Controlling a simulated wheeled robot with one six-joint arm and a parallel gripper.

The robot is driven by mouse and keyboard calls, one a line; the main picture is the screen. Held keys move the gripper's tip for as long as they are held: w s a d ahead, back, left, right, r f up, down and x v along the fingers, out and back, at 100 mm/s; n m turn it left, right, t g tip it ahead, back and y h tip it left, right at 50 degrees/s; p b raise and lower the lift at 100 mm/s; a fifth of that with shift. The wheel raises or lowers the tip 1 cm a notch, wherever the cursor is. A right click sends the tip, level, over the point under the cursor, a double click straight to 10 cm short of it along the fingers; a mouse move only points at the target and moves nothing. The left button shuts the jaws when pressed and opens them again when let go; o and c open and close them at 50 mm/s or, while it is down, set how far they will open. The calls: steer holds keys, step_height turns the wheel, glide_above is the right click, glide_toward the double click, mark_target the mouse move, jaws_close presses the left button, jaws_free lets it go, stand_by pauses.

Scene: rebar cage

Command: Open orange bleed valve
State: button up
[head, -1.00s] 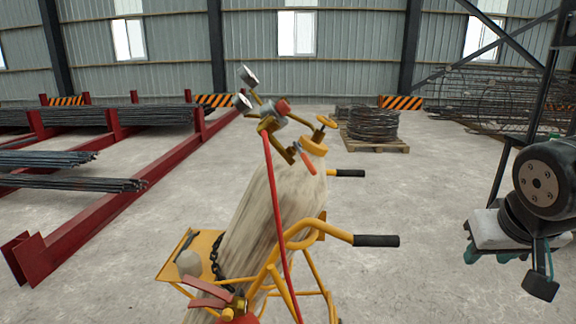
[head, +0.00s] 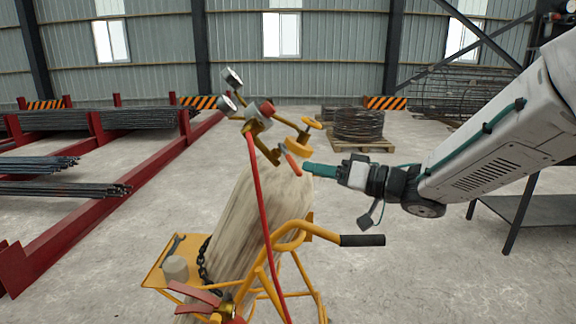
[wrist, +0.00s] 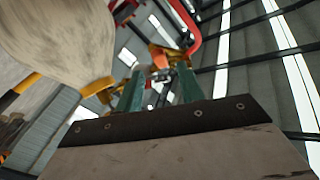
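The orange bleed valve lever (head: 291,163) sits on the brass fitting at the top of a worn, pale cylinder (head: 262,205), below the yellow handwheel (head: 299,146). My gripper (head: 308,169) comes from the right, and its green fingertips are just right of the lever. In the wrist view my gripper (wrist: 160,82) shows two green fingers apart, with orange and brass fitting parts (wrist: 165,56) beyond and between the tips. I cannot tell whether a finger touches the lever.
A red hose (head: 262,215) hangs from the regulator gauges (head: 233,78) down the cylinder. The yellow trolley (head: 290,240) has a black grip (head: 362,240) below my arm. Red racks (head: 85,205) stand left; a wire coil (head: 358,125) lies behind on a pallet.

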mark_target(292, 166)
steer(key=x, duration=0.6)
steer(key=shift+w+a, duration=0.15)
steer(key=shift+a, duration=0.2)
jaws_close()
